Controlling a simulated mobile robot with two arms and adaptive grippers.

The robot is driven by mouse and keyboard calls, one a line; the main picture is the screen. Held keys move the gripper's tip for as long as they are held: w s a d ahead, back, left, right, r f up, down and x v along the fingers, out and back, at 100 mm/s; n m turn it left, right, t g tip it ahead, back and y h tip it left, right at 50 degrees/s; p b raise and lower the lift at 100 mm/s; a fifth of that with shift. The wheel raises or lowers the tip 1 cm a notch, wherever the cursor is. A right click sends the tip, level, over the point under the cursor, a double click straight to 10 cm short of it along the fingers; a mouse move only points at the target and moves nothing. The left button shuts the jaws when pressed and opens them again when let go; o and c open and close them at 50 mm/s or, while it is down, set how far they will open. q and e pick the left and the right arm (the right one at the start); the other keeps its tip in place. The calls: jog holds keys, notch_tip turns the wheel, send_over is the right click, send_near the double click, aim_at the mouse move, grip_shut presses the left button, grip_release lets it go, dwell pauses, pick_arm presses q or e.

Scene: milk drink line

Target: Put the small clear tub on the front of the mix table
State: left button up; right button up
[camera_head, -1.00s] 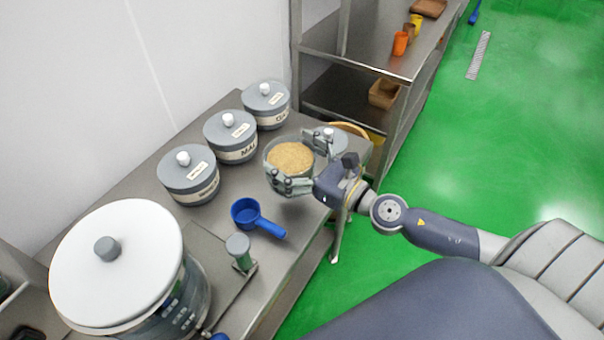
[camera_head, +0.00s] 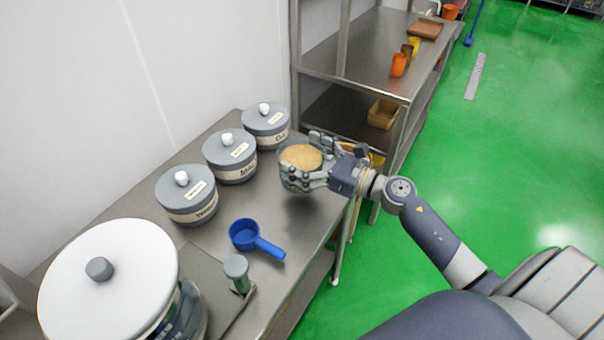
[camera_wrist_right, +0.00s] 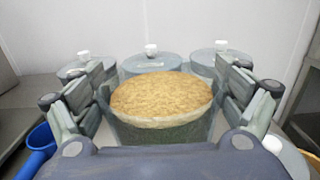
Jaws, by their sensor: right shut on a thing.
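The small clear tub (camera_head: 301,160) is filled with a tan, grainy material. My right gripper (camera_head: 309,163) is shut around its sides, with the tub upright at the right part of the steel mix table (camera_head: 215,228). In the right wrist view the tub (camera_wrist_right: 160,132) sits between the two fingers of the gripper (camera_wrist_right: 160,100). I cannot tell whether its base touches the table. My left gripper does not show.
Three grey lidded canisters (camera_head: 229,157) stand along the wall. A blue scoop (camera_head: 245,235) lies on the table in front of them. A large white-lidded container (camera_head: 110,285) stands at the near left. A steel shelf (camera_head: 350,75) stands behind.

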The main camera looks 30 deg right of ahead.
jog(key=shift+w+f, duration=0.1)
jog(key=shift+f, duration=2.2)
jog(key=shift+f+b, duration=0.1)
jog(key=shift+b, duration=0.2)
jog(key=o, duration=1.8)
jog(key=shift+f, duration=0.15)
